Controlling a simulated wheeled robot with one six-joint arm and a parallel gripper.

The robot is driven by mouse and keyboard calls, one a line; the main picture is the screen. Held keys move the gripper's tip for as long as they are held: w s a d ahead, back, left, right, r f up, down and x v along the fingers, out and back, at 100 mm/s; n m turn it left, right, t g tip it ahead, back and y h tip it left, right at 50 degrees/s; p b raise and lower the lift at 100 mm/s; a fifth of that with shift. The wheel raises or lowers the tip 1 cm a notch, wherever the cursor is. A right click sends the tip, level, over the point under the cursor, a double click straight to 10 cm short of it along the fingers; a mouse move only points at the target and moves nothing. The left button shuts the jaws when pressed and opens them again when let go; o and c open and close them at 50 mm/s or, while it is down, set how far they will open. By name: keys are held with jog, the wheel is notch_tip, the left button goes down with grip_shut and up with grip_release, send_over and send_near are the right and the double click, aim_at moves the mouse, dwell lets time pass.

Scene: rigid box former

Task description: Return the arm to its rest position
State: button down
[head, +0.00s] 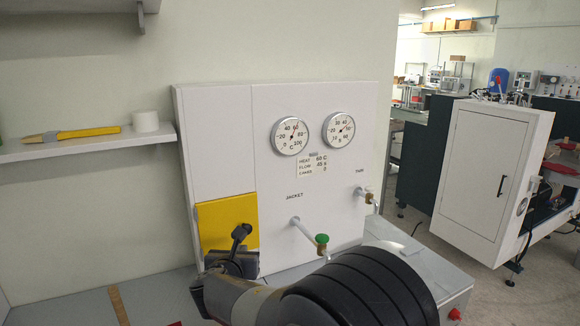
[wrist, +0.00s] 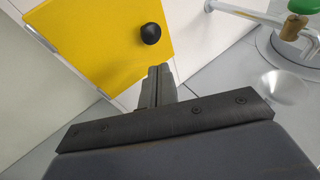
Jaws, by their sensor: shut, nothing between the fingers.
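My gripper (wrist: 159,72) shows in the wrist view with its two dark fingers together and nothing between them. Its fingertips are just below the black round knob (wrist: 150,33) on the yellow panel (wrist: 95,40), with a small gap in the picture. In the head view my arm reaches in from the bottom right, its dark end low in front of the yellow panel (head: 215,218) on the white machine. My arm hides part of the machine's base and worktop. I cannot tell whether the fingers touch the panel.
Two round gauges are above. A red button (head: 454,314) is at lower right.

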jog(key=s+a+r+m+h, duration=0.1)
jog(key=s+a+h, duration=0.1)
jog(key=s, duration=0.8)
jog(key=shift+s+a+r+m, duration=0.3)
jog(key=shift+s+a+r, duration=0.05)
jog(key=shift+a, duration=0.15)
